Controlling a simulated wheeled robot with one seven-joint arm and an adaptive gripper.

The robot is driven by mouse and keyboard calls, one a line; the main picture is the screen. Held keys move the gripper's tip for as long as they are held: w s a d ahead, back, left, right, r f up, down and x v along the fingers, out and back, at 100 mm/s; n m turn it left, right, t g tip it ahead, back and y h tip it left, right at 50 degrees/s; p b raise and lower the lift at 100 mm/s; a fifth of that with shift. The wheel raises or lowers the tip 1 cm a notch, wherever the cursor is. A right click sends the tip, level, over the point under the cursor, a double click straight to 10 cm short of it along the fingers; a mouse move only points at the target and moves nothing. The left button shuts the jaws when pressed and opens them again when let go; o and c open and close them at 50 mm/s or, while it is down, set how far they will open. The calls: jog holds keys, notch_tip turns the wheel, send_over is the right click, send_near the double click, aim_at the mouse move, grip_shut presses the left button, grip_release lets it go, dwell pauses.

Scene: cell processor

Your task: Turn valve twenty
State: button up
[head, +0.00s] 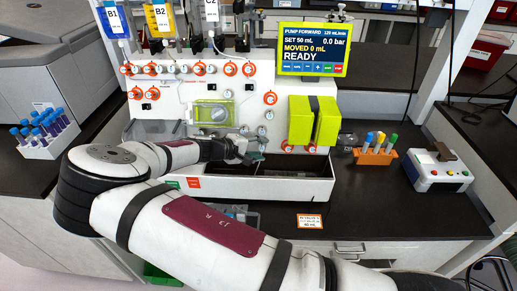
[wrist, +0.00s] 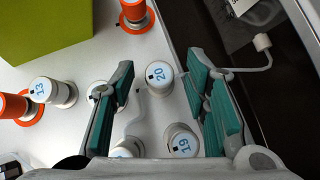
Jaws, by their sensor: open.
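Valve 20 is a white round knob (wrist: 159,76) with a blue-printed 20 and a small black square on its face. In the wrist view it shows in the gap between the two teal-padded fingers of my gripper (wrist: 161,64). The gripper is open, with one finger on each side of the knob and space beside it. I cannot tell how deep the fingertips reach relative to the knob. In the head view my gripper (head: 243,151) is at the lower part of the white processor panel (head: 170,108), and valve 20 cannot be made out there.
Valve 19 (wrist: 182,142) sits close below valve 20, near the right finger. Valve 13 (wrist: 45,90) is farther left. Another white knob (wrist: 98,92) is partly behind the left finger. A green block (wrist: 40,28) and an orange-collared knob (wrist: 136,14) are above.

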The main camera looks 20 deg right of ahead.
jog(key=v, duration=1.2)
jog(key=s+d+r+m+g+y, duration=0.45)
jog(key=s+d+r+y, duration=0.25)
jog(key=s, duration=0.2)
jog(key=s+d+r+t+y, duration=0.2)
jog(key=s+r, duration=0.7)
jog(key=s, duration=0.2)
jog(key=s+d+r+t+y, duration=0.1)
jog(key=s+r+t+y, duration=0.1)
jog(key=s+r, duration=0.8)
jog(key=shift+s+d+r+m+t, duration=0.2)
jog(key=shift+s+d+m+t, duration=0.25)
jog(key=shift+s, duration=0.65)
